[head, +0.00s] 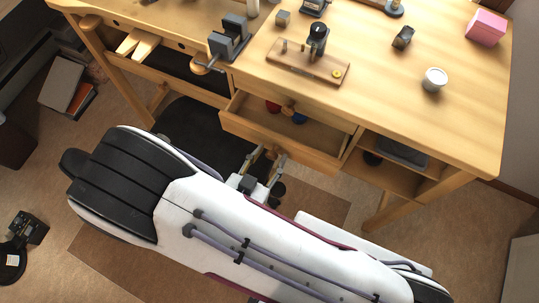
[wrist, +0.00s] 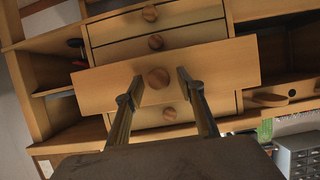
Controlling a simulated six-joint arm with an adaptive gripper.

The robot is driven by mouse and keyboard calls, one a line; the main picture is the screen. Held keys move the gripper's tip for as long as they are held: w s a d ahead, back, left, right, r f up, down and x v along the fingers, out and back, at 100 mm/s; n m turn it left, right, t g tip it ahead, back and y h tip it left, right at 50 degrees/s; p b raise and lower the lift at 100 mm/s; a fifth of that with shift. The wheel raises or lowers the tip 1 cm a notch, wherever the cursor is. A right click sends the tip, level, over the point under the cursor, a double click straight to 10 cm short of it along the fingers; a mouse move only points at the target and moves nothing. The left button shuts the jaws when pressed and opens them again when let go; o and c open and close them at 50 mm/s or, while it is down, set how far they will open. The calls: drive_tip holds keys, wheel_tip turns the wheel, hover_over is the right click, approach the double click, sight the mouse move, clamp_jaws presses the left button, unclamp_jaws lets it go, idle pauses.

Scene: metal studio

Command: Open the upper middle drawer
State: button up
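The upper middle drawer (head: 325,159) is pulled well out of the workbench, and its inside shows in the head view with a red and a blue item at the back. In the wrist view, which looks upside down, its front (wrist: 215,68) stands forward of the other drawers. Its round wooden knob (wrist: 157,78) is between the fingertips of my gripper (wrist: 160,75), with a visible gap on each side. My gripper (head: 270,156) is open in front of the drawer in the head view. Whether the fingertips reach past the knob is hard to tell.
Other closed drawers with knobs (wrist: 150,13) are in the same stack. An open shelf (head: 385,178) with dark items is right of the drawer in the head view. A vise (head: 229,40), a wooden board (head: 305,65) and a white cup (head: 434,80) stand on the bench top.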

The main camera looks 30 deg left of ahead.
idle(0.4)
drive_tip(key=shift+v, duration=1.45)
wheel_tip(320, 180, up, 7)
